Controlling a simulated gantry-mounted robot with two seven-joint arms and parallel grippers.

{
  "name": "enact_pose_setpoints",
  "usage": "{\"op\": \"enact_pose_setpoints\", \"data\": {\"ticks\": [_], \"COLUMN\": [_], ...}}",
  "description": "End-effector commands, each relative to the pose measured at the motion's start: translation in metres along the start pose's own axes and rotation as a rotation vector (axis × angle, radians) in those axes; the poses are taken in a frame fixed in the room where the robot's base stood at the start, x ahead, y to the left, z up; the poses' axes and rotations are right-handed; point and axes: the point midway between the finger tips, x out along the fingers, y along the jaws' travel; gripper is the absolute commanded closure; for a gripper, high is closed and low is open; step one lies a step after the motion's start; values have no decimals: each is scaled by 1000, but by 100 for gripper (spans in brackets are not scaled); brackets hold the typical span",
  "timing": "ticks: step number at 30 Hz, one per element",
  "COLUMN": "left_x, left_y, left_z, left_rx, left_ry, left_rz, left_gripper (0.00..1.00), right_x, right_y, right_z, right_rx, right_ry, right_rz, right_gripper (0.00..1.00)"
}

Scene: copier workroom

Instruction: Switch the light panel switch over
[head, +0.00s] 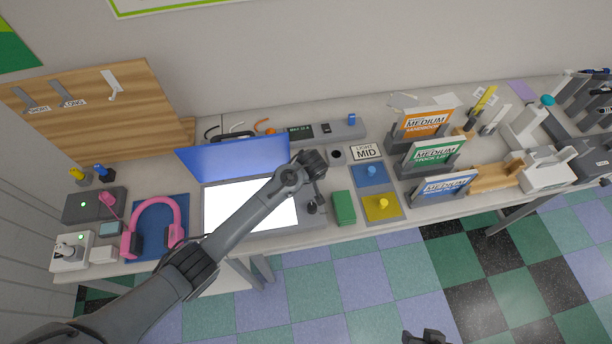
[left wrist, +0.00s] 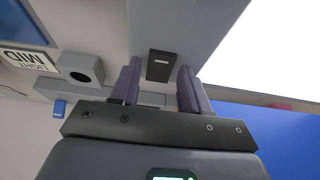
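The light panel (head: 235,205) is a bright white lit surface with a raised blue lid (head: 240,158) and a grey strip along its right side. Its switch (left wrist: 160,66) is a small black rocker on that grey strip, seen in the left wrist view. My left gripper (head: 313,206) is over the strip, pointing down; in the left wrist view its fingers (left wrist: 161,88) are apart, one on each side of the switch's line, with nothing between them. Contact with the switch cannot be told. My right gripper (head: 427,338) is partly seen at the bottom edge.
A "LIGHT MID" sign (head: 366,152) and a dark round-holed block (head: 337,156) stand right of the panel. A green block (head: 343,207) lies close right of the gripper. Pink headphones (head: 153,226) lie left. A grey power strip (head: 310,131) runs behind.

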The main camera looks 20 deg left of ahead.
Motion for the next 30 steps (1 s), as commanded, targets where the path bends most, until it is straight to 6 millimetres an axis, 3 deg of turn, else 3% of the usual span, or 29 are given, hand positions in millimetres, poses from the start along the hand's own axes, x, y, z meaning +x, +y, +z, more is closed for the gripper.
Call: {"op": "enact_pose_setpoints", "data": {"ticks": [1, 8, 18, 30], "left_x": [0, 0, -3, 1], "left_y": [0, 0, 0, -1], "left_z": [0, 0, -8, -9], "left_rx": [0, 0, -7, -1], "left_ry": [0, 0, -135, -262], "left_rz": [0, 0, -3, -2], "left_gripper": [62, 98, 99, 99], "right_x": [0, 0, -16, -18], "right_y": [0, 0, 3, 2], "right_z": [0, 0, -4, -5], "right_rx": [0, -1, -10, -8], "right_ry": [0, 0, -3, -2], "right_rz": [0, 1, 7, 6], "right_gripper": [57, 57, 57, 57]}}
